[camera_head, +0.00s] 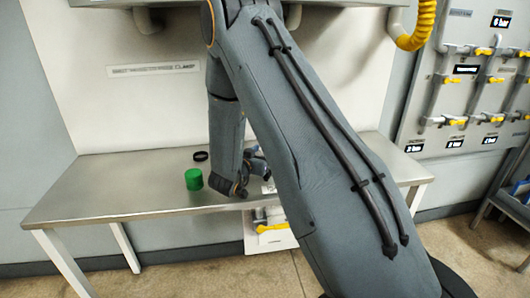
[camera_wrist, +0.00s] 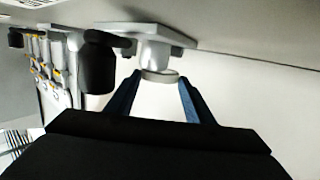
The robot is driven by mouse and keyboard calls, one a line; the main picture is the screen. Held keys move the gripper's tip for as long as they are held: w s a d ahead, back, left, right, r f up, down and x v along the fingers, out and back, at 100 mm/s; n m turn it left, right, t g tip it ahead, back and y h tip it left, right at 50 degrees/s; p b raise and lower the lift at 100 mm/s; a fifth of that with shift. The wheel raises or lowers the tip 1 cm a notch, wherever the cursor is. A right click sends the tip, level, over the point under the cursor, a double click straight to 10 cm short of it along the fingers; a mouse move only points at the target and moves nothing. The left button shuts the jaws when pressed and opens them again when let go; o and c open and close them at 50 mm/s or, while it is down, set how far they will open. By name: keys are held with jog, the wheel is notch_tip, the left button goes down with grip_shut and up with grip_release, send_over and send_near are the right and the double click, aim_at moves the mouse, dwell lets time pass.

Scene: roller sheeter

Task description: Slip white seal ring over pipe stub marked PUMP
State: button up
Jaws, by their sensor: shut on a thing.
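In the wrist view, the white seal ring (camera_wrist: 160,76) sits between the tips of the two blue fingers of my gripper (camera_wrist: 158,84), which is shut on it. A light grey pipe stub (camera_wrist: 152,52) on a flat square plate (camera_wrist: 178,35) is directly in line with the ring. The ring overlaps the stub's end in the picture; I cannot tell whether it is around the stub or just short of it. No PUMP label is readable. In the head view my arm hides the gripper tips, the ring and most of the stub area.
A black cylinder (camera_wrist: 99,62) stands close beside the stub in the wrist view. On the steel bench (camera_head: 110,196) are a green cylinder (camera_head: 193,179) and a black ring (camera_head: 201,156). The bench's left part is clear. A valve panel (camera_head: 470,75) is at the right.

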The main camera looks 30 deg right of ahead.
jog(key=r, duration=0.1)
jog(key=s+r, duration=0.1)
jog(key=shift+s+d+r, duration=0.1)
jog(key=shift+s+r, duration=0.1)
jog(key=shift+r, duration=0.1)
jog(key=shift+s+r+p, duration=0.1)
jog(key=shift+r+p, duration=0.65)
jog(key=shift+r, duration=0.2)
